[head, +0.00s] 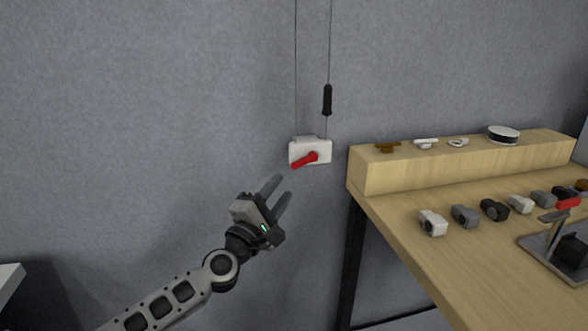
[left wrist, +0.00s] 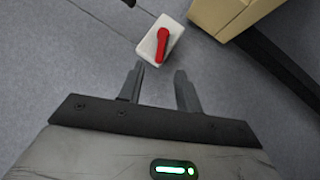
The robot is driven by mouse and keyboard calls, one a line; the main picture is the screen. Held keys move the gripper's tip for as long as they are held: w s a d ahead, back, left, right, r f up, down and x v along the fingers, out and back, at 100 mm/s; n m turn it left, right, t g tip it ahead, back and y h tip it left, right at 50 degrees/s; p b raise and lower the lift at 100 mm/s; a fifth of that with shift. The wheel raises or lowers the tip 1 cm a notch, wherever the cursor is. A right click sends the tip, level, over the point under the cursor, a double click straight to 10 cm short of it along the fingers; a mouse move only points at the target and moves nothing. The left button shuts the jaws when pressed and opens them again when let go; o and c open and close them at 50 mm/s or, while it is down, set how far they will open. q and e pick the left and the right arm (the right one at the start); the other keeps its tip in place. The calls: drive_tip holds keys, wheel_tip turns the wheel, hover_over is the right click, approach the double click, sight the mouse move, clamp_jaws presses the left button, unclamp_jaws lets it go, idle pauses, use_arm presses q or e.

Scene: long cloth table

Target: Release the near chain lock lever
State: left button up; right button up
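The chain lock is a small white box (head: 323,147) on the grey wall, left of the table. Its red lever (head: 305,160) lies across the front, slanting down to the left in the head view. In the left wrist view the white box (left wrist: 150,48) and red lever (left wrist: 162,44) are just beyond the fingertips. Two thin cords rise from the box, the right one with a black grip (head: 327,100). My left gripper (head: 283,187) is open and empty, below and left of the lever, not touching it. My right gripper is not in view.
A wooden table (head: 415,235) stands to the right, with a raised shelf (head: 440,165) whose end is close to the box. Several small blocks and a metal stand (head: 548,240) sit on it. The wall left of the box is clear.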

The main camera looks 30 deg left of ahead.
sight(299, 166)
use_arm(q)
drive_tip(key=x, duration=0.7)
clamp_jaws()
